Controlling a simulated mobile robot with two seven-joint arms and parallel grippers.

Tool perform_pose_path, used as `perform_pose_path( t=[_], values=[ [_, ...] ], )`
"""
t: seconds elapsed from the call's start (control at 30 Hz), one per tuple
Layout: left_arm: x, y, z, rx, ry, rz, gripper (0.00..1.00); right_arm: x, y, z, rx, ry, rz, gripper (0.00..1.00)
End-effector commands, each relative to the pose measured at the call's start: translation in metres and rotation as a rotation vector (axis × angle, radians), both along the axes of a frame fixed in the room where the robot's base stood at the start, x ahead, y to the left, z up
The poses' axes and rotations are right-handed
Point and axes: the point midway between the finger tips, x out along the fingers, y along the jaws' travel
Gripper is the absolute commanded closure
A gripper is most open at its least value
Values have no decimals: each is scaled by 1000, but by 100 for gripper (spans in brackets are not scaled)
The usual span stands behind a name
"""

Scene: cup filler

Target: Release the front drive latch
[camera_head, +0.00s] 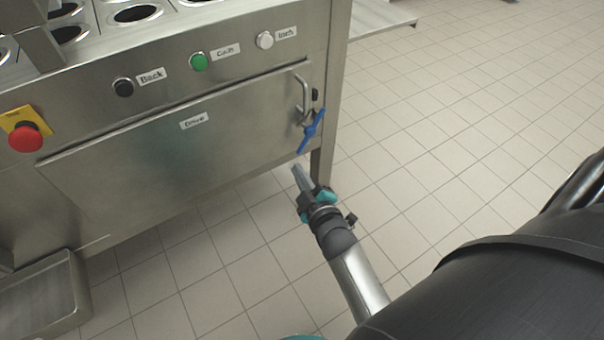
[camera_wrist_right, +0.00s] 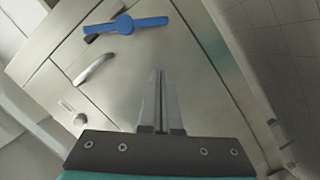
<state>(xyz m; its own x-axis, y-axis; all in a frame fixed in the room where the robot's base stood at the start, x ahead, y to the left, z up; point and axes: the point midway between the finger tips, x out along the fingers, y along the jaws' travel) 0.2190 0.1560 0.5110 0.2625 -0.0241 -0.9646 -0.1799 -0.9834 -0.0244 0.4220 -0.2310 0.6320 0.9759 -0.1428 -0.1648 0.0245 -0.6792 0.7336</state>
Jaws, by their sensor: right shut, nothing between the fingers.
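The front drive latch is a blue two-armed handle (camera_head: 311,131) at the right end of the steel panel labelled "Drive" (camera_head: 180,130). In the head view it stands tilted, its top leaning right. It also shows in the right wrist view as a blue bar (camera_wrist_right: 124,25) near the top. My right gripper (camera_head: 297,168) is shut and empty, a little below the latch and apart from it. In the right wrist view its fingers (camera_wrist_right: 159,75) lie together, with the latch beyond the tips. My left gripper is not in view.
A curved metal handle (camera_head: 303,97) sits just above the latch. Buttons labelled Back (camera_head: 123,87), Cash-like green (camera_head: 199,62) and white (camera_head: 265,40) line the panel's top. A red emergency button (camera_head: 25,137) is at left. The tiled floor (camera_head: 460,120) at right is clear.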

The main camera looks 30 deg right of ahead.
Motion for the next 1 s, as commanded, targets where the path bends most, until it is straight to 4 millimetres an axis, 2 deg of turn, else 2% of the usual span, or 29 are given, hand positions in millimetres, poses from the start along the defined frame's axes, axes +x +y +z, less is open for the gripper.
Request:
perform_pose_path(
  t=[0.1, 0.23, 0.83, 0.93, 1.0],
  values=[
    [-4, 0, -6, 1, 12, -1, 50, -11, 2, 2, 2, 1, -2, 100],
    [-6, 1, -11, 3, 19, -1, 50, -17, 3, 3, 1, 1, -1, 100],
    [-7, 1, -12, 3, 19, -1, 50, -18, 3, 2, 2, 1, 0, 100],
    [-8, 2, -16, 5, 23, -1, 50, -20, 7, -6, 28, 26, 3, 100],
    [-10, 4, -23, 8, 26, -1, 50, -25, 12, -20, 67, 72, 7, 100]
  ],
)
